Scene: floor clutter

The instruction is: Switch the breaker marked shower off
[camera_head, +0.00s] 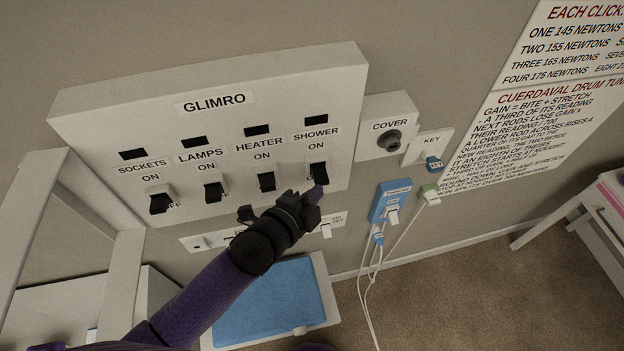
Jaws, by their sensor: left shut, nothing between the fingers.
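The white breaker panel (112,110) marked GLIMRO is on the wall, with a row of black switches under name labels. The shower switch (319,172) is the rightmost, below the words SHOWER and ON. My left gripper (318,190) is shut and empty, with its tip at the lower end of the shower switch. I cannot tell whether it touches. It partly hides the area below that switch, including its lower label. The heater switch (267,181), lamps switch (213,191) and sockets switch (160,203) are to the left. My right gripper is out of view.
A box marked COVER (376,109) with a dark knob and a KEY plate (428,147) are right of the panel. Below them is a blue socket unit (388,203) with plugs and hanging white cables. A blue-topped tray (270,305) is below my arm. A white frame (45,220) stands left.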

